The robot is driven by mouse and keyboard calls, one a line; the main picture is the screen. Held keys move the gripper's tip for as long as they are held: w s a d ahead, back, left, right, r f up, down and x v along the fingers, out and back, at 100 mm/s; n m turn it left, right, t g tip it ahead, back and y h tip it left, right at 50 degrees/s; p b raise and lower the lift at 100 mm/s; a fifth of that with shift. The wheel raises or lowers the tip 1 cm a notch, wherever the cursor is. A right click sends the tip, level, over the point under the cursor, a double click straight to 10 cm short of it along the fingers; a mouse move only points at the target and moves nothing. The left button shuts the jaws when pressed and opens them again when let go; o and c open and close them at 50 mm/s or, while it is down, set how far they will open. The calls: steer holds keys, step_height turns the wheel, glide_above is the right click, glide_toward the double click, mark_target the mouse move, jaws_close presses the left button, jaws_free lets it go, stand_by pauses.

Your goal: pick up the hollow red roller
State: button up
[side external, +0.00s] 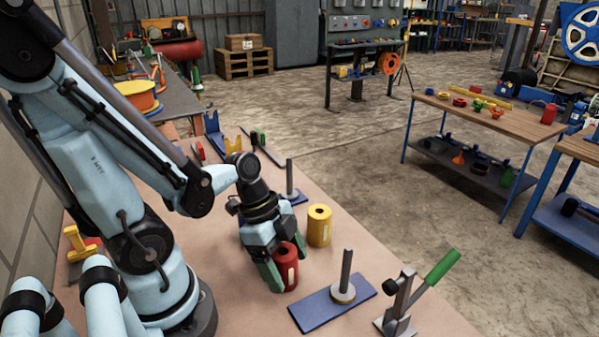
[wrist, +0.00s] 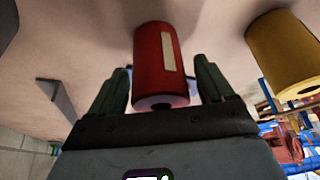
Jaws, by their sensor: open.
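The hollow red roller (side external: 286,268) stands upright on the table, with a pale label on its side. In the wrist view the red roller (wrist: 158,65) sits between the two green fingers, with a gap visible on both sides. My gripper (side external: 275,272) is lowered around the roller, its fingers on either side of it. In the wrist view my gripper (wrist: 162,88) is open. Part of the roller is hidden behind the gripper in the side view. The hole in its end shows dark in the wrist view.
A yellow hollow roller (side external: 319,226) stands close behind, to the right in the wrist view (wrist: 285,50). A blue plate with a grey post (side external: 320,308) and a green-handled clamp (side external: 435,270) are at the front right. Another post (side external: 290,180) stands farther back.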

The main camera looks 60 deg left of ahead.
steer(key=shift+f, duration=0.15)
steer(key=c, duration=1.3)
steer(key=shift+r, duration=0.3)
steer(key=shift+r, duration=4.6)
steer(key=shift+w+d+r+m+g+h, duration=0.1)
steer(key=shift+w+d+r+m+g, duration=0.15)
steer(key=shift+w+d+r+m, duration=0.9)
steer(key=shift+w+d+r+m+g+h, duration=0.1)
steer(key=shift+w+d+r+m+g, duration=0.25)
steer(key=shift+w+d+r, duration=1.6)
steer(key=shift+w+d+r+m+g+h, duration=0.15)
steer(key=shift+w+d+r+m, duration=0.85)
steer(key=shift+r, duration=1.15)
steer(key=shift+s+d, duration=0.25)
steer(key=shift+s, duration=0.1)
